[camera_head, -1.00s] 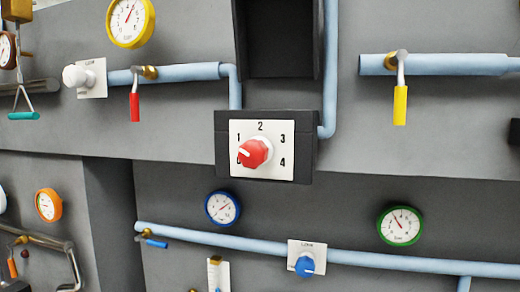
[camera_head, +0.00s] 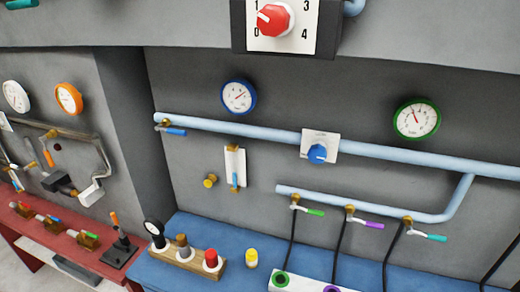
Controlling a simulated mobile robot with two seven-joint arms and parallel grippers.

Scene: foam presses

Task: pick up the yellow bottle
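A small yellow bottle (camera_head: 251,258) with a pale upper part stands upright on the blue tabletop (camera_head: 196,228), low in the middle of the head view. It is just right of a wooden block (camera_head: 185,257) and apart from it. Nothing covers it. Neither of my grippers shows in the view.
The wooden block holds a gauge, a brass-coloured piece and a red-topped piece. A white box (camera_head: 300,284) with ringed holes and black hoses is to the right. A red table (camera_head: 40,235) with valves stands left. Pipes, gauges and a red dial (camera_head: 275,19) line the grey wall.

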